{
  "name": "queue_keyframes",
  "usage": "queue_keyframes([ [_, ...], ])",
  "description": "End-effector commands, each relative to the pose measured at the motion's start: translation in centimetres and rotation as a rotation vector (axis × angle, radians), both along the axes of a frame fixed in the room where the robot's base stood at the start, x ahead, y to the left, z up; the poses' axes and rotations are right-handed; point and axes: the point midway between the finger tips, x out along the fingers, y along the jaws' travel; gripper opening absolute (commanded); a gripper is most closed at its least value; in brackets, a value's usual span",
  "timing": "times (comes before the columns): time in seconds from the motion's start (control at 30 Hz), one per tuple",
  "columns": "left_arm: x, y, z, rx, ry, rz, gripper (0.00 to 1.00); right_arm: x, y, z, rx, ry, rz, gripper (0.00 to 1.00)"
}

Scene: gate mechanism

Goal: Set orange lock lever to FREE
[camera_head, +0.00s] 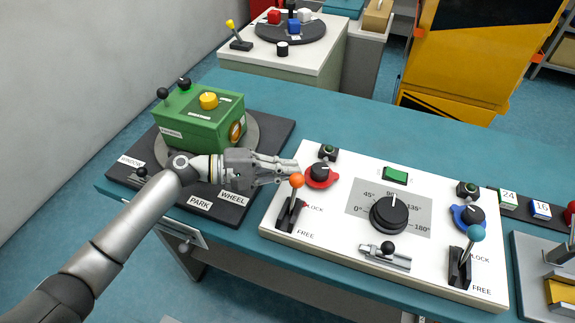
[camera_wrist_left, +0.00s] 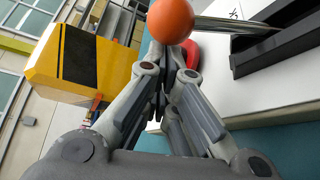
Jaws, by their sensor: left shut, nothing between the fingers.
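The orange lock lever (camera_head: 297,181) stands at the left of the white panel, its ball knob up near the LOCK end of its black slotted base (camera_head: 288,216); the FREE label is below. My left gripper (camera_head: 294,168) is shut and empty, its fingertips right beside the orange knob on its far side. In the left wrist view the orange knob (camera_wrist_left: 171,20) shows large just beyond the shut fingertips (camera_wrist_left: 172,52). I cannot tell whether they touch it. My right gripper is out of view.
The white panel (camera_head: 330,248) also carries a red-ringed knob (camera_head: 320,172), a large black dial (camera_head: 390,214), a small slider (camera_head: 386,256) and a blue-balled lever (camera_head: 474,234). A green box (camera_head: 196,122) on a dark base stands left, under my left forearm's far side. The teal table behind is clear.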

Motion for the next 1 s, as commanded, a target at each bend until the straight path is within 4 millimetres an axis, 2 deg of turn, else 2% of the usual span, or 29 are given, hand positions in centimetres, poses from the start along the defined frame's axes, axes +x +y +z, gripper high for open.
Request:
queue_keyframes([
  [0.77, -0.5, 0.1, 0.5, -0.031, -0.094, -0.002, 0.0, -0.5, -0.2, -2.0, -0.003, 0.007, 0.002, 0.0],
  [1.0, -0.9, 0.2, 0.7, -0.05, -0.148, -0.002, 0.0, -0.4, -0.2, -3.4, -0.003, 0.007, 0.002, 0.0],
])
